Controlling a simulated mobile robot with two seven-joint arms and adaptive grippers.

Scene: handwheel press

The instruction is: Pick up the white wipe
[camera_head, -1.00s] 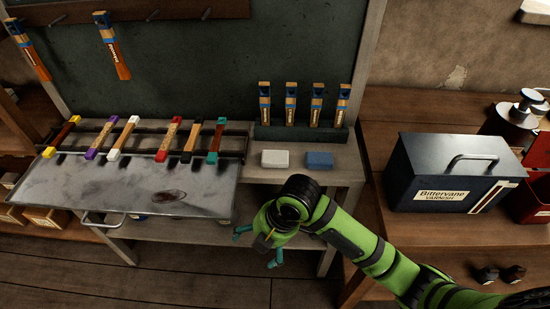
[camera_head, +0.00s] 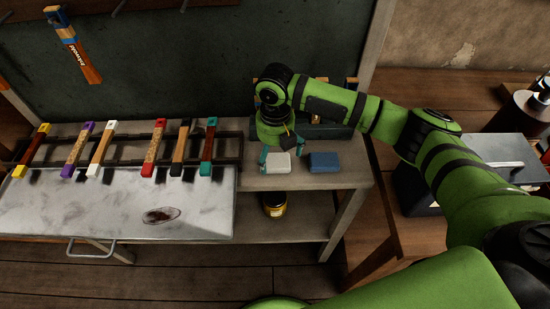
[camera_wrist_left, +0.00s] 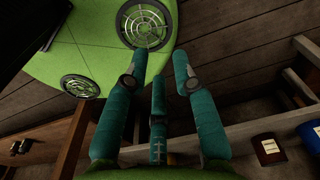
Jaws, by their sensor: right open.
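The white wipe (camera_head: 277,164) lies flat on the upper shelf of the bench, beside a blue block (camera_head: 323,162) of similar size. My right gripper (camera_head: 278,156) is over the white wipe, pointing down, with its teal fingers apart. One finger is at the wipe's left edge and another is close to its right side. I cannot tell whether they touch it. My left gripper (camera_wrist_left: 158,82) shows in the left wrist view with its teal fingers spread and nothing between them. It is not in the head view.
A metal tray (camera_head: 110,210) with a dark stain and several colored-handled tools is left of the wipe. Brushes in a holder stand behind, mostly hidden by my right arm. A jar (camera_head: 274,205) is on the lower shelf.

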